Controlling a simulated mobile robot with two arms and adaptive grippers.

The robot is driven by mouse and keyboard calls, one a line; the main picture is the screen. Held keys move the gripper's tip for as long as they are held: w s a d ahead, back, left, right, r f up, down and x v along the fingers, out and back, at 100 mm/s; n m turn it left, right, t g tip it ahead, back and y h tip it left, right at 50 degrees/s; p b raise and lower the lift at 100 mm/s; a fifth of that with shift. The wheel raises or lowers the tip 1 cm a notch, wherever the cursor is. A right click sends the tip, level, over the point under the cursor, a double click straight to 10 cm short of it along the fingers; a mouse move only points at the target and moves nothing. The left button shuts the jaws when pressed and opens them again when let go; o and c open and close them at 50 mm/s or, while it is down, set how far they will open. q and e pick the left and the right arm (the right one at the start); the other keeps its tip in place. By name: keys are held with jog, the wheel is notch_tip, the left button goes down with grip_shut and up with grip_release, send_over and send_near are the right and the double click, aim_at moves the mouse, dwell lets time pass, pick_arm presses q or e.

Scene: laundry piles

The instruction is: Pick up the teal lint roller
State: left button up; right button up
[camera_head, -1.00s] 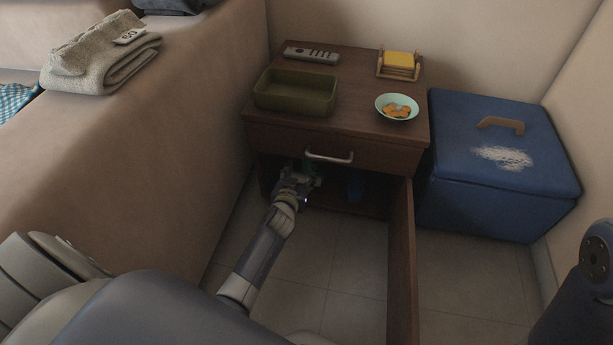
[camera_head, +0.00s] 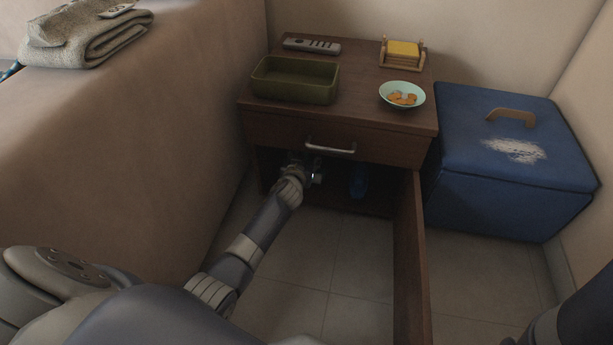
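My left arm reaches from the lower left into the open lower compartment of the brown nightstand (camera_head: 383,160). My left gripper (camera_head: 303,168) is inside it, below the drawer handle, in deep shadow. Its fingers are mostly hidden, so I cannot tell whether it is open or holds anything. I cannot clearly make out the teal lint roller. A small pale spot shows at the gripper's right side, but I cannot tell what it is. My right gripper is out of view; only part of my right arm shows at the lower right.
The open door (camera_head: 411,255) stands out on the right. A blue object (camera_head: 358,181) is inside the compartment. On top are an olive tray (camera_head: 294,92), remote (camera_head: 311,45), bowl (camera_head: 402,94) and yellow notes in a holder (camera_head: 403,50). A blue box (camera_head: 515,165) stands right.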

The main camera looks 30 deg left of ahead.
pick_arm(q)
grip_shut()
jog(key=shift+r, duration=0.1)
jog(key=shift+r, duration=0.1)
dwell(0.3)
jog(key=shift+w+r+p, duration=0.1)
jog(key=shift+r+p, duration=0.65)
jog(key=shift+p, duration=0.15)
